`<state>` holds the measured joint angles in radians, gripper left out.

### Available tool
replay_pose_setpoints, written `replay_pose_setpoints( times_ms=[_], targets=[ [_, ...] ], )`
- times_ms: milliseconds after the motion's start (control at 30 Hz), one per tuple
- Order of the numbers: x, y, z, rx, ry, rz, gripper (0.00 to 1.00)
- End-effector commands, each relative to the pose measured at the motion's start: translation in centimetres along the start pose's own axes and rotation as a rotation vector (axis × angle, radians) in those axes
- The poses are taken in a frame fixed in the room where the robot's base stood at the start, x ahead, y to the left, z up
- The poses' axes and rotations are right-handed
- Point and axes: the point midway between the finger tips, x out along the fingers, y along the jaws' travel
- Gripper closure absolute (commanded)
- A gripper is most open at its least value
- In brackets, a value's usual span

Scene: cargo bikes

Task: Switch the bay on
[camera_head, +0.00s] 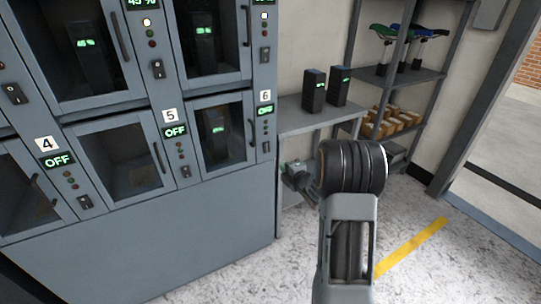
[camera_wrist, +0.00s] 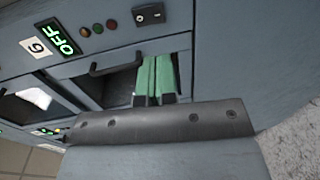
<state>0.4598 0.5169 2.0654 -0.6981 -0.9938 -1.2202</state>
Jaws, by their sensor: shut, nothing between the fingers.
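Bay 6, a grey locker door (camera_head: 219,130) with a dark window, has a lit green OFF display (camera_head: 265,110); the display also shows in the wrist view (camera_wrist: 61,39). Its black rocker switch (camera_wrist: 150,13) sits at the top of the wrist view, beyond a row of small lamps (camera_wrist: 98,28). The switch also shows in the head view (camera_head: 267,146). My gripper (camera_wrist: 155,78) is shut and empty, its green fingers in front of the locker, apart from the switch in the picture. In the head view my arm partly hides the gripper.
Bays 4 (camera_head: 57,160) and 5 (camera_head: 175,131) also read OFF, each with its own switch. A door handle (camera_wrist: 116,61) lies left of my fingers in the wrist view. A shelf (camera_head: 300,118) with two black batteries (camera_head: 314,90) stands right of the lockers. Floor (camera_head: 450,270) is clear at right.

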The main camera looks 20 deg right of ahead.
Motion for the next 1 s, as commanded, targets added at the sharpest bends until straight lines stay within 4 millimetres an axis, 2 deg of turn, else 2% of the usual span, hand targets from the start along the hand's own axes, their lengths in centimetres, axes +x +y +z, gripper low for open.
replay_pose_setpoints(
  times_ms=[300, 500, 733, 1000],
  targets=[
    [6.2, -0.1, -0.1, -0.001, 0.002, 0.000, 1.00],
    [9.2, -0.1, -0.1, 0.000, 0.001, 0.000, 1.00],
    [11.0, 0.0, -0.1, 0.000, 0.001, 0.000, 1.00],
    [11.5, 0.0, 0.0, 0.000, 0.000, 0.000, 1.00]
  ],
)
